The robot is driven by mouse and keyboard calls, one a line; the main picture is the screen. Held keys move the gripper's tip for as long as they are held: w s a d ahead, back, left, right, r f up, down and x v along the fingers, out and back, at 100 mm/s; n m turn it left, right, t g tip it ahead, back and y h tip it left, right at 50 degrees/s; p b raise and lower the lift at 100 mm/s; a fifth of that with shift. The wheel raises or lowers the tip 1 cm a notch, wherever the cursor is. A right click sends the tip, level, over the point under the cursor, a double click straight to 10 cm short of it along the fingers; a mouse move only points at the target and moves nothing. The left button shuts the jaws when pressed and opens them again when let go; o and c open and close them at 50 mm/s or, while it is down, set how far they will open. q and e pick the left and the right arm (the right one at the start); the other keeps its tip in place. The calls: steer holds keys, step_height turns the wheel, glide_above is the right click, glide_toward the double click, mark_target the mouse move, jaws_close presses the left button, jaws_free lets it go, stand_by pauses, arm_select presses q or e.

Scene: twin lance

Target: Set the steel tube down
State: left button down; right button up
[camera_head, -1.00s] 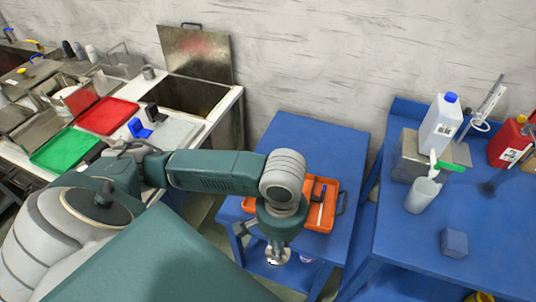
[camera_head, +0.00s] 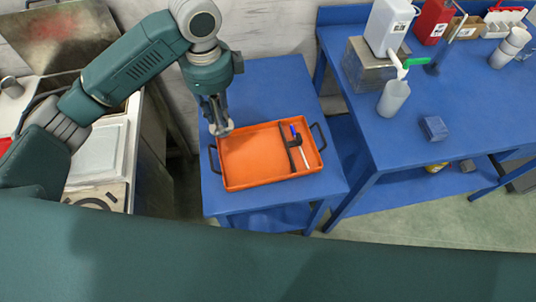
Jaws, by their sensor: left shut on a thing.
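My left gripper (camera_head: 214,108) points down over the far left corner of the orange tray (camera_head: 258,182), shut on a small grey metallic piece, the steel tube (camera_head: 222,129). Only a short part of the tube shows below the fingers; the rest is hidden by the gripper. I cannot tell whether the tube touches the tray rim. The tray's large left compartment looks empty. My right gripper is out of view.
The tray stands on a blue table (camera_head: 270,75) and has dark handles. Its narrow right compartment holds a slim white tool with a blue end (camera_head: 299,142).

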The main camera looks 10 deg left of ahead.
arm_select(q)
steer(key=w+m, duration=0.1)
steer(key=w+r+m, duration=0.1)
steer(key=m, duration=0.1)
steer(key=r+m, duration=0.1)
steer(key=m, duration=0.1)
steer(key=shift+w+d+r, duration=0.2)
steer(key=shift+w+d, duration=0.1)
steer(key=shift+w, duration=0.1)
steer(key=shift+w+d+r+m+b, duration=0.1)
steer(key=shift+w+r+m+b, duration=0.05)
steer(key=shift+m+b, duration=0.2)
steer(key=shift+m, duration=0.25)
step_height(320, 180, down, 20)
steer(key=shift+r+p, duration=0.15)
steer(key=shift+p, duration=0.9)
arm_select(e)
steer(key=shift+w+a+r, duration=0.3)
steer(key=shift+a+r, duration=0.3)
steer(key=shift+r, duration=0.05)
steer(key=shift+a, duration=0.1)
arm_select(q)
steer(key=c, duration=1.5)
jaws_free()
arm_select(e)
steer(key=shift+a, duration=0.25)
